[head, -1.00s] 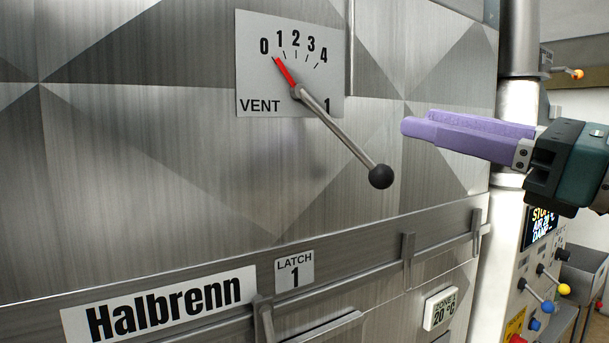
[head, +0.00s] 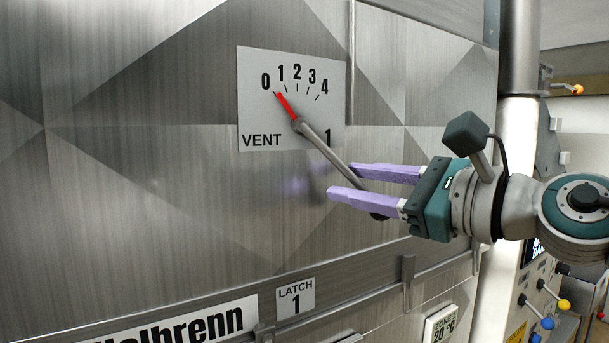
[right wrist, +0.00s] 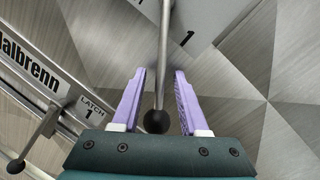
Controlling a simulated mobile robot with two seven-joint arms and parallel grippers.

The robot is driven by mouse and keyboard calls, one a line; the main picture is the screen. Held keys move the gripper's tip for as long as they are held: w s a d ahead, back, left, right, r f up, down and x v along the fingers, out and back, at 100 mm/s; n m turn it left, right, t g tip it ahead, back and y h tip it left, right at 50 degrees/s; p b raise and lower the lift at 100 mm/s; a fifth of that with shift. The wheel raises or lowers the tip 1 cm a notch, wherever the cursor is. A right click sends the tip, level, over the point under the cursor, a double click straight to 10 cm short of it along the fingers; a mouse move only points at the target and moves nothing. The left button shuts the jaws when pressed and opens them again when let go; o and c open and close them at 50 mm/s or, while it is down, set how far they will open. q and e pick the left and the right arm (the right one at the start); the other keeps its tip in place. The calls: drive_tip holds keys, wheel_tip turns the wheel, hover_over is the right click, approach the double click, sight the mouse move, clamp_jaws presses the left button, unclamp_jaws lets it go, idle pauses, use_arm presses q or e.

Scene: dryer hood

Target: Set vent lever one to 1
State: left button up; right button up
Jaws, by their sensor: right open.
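The vent lever (head: 333,156) is a grey rod with a black ball knob, slanting down right from its pivot on the dial plate (head: 255,110). Its red pointer (head: 285,104) points at 0. My right gripper (head: 340,180) is open, with purple fingers either side of the rod near its knob end. The knob is mostly hidden behind the gripper in the head view. In the right wrist view the rod (right wrist: 164,60) and knob (right wrist: 157,121) lie between the open fingers (right wrist: 158,75), with no visible contact. My left gripper is not in view.
A rail with a latch bracket (head: 407,272) runs below the lever, near the LATCH 1 label (head: 295,297). A control column with blue and yellow knobs (head: 564,304) stands at the right. The panel left of the dial is clear.

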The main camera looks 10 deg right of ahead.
clamp_jaws()
idle(0.4)
idle(0.7)
idle(0.3)
